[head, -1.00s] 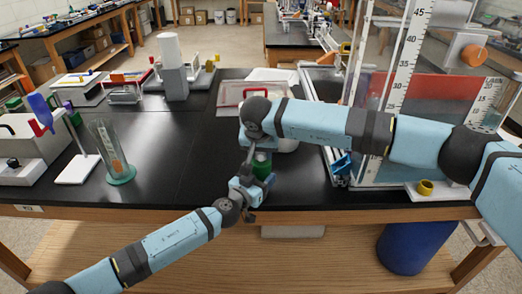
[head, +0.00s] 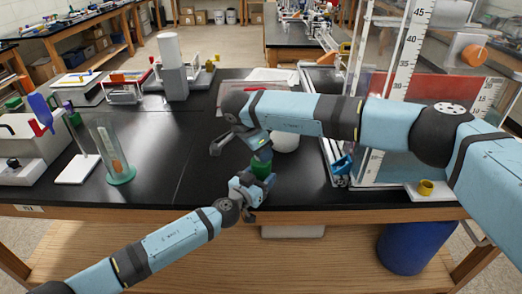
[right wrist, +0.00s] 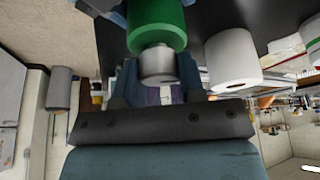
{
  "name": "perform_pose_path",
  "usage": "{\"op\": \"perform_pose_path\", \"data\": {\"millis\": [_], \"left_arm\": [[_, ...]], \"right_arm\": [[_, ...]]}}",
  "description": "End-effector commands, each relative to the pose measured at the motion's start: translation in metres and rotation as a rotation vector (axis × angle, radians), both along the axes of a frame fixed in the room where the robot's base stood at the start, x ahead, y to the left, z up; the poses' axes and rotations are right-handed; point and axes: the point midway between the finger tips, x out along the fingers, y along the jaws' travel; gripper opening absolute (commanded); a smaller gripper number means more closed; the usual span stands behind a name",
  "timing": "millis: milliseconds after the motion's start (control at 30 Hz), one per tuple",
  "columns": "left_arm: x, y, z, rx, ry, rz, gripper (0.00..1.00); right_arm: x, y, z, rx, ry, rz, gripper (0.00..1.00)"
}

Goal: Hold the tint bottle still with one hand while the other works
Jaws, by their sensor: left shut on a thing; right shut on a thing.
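The tint bottle (head: 261,169) is a green cylinder standing near the front of the black bench, partly hidden by my grippers in the head view. In the right wrist view its green body (right wrist: 157,22) is at the top, with a grey metallic cap (right wrist: 157,64) on its end. My left gripper (head: 254,186) is shut on the bottle low on its body, from the front. My right gripper (head: 262,154) is above the bottle; the right wrist view shows its fingers (right wrist: 157,78) on both sides of the cap, shut on it. The exact finger contacts are partly hidden.
A white round object (head: 286,142) stands close behind the bottle. A tall scaled frame (head: 400,80) is at the right. A glass cylinder on a green base (head: 121,176) and a white stand (head: 77,169) are at the left. The bench between is clear.

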Motion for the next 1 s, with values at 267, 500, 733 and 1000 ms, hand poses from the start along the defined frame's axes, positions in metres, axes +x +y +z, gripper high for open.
{"op": "perform_pose_path", "data": {"millis": [267,500,733,1000], "left_arm": [[0.0001,0.0005,-0.0005,0.001,0.001,0.001,0.33],[0.0001,0.0005,-0.0005,0.001,0.001,0.001,0.33],[0.0001,0.0004,-0.0005,0.001,0.001,0.001,0.33],[0.0000,0.0004,-0.0005,0.001,0.001,0.001,0.33]], "right_arm": [[0.0004,0.0003,0.0003,-0.001,-0.001,-0.262,0.13],[0.0007,0.0003,0.0003,0.000,-0.001,-0.490,0.13],[0.0007,-0.0002,0.0002,-0.001,-0.001,-0.710,0.13],[0.0007,-0.0004,0.0003,0.000,-0.001,-0.965,0.13]]}}
